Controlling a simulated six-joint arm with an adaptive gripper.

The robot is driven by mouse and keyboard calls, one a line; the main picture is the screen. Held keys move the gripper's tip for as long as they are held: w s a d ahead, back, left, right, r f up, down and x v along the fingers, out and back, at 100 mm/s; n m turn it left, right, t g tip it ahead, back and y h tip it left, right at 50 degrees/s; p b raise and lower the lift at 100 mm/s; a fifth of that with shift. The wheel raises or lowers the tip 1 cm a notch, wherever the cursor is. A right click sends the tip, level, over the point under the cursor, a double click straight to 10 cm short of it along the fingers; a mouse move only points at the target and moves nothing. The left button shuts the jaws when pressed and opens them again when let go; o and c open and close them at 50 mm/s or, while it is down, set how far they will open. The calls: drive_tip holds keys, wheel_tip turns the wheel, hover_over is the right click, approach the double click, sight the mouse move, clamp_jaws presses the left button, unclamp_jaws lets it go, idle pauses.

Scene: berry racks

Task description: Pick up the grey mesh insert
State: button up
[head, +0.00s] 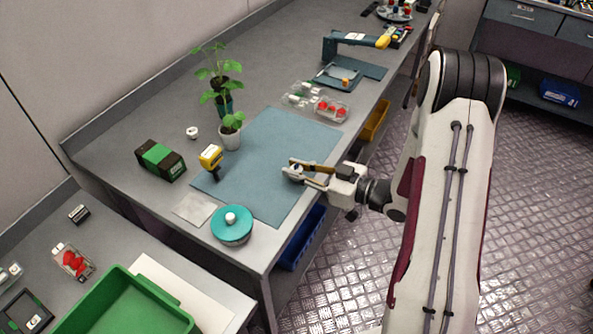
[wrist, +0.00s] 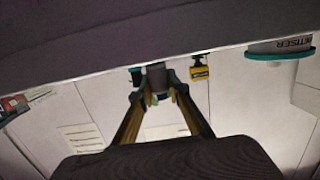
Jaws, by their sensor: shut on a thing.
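My gripper (head: 297,172) is shut on a small grey thing, which I take to be the grey mesh insert (head: 293,176). Its mesh is too small to make out. The gripper is over the right part of the blue mat (head: 270,150); I cannot tell whether the insert touches the mat. In the wrist view the two fingers of my gripper (wrist: 160,99) close in toward each other, with a dark grey cylindrical shape (wrist: 156,77) at their tips. The fingers partly hide the held thing in the head view.
A turquoise-lidded jar (head: 231,228), a yellow device (head: 210,158) and a white plant pot (head: 230,138) stand left of my gripper. A clear punnet of red berries (head: 331,108) lies behind the mat. A blue bin (head: 302,240) sits below the table edge. The mat's middle is clear.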

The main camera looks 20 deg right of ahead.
sight(296, 164)
drive_tip(key=shift+r, duration=4.65)
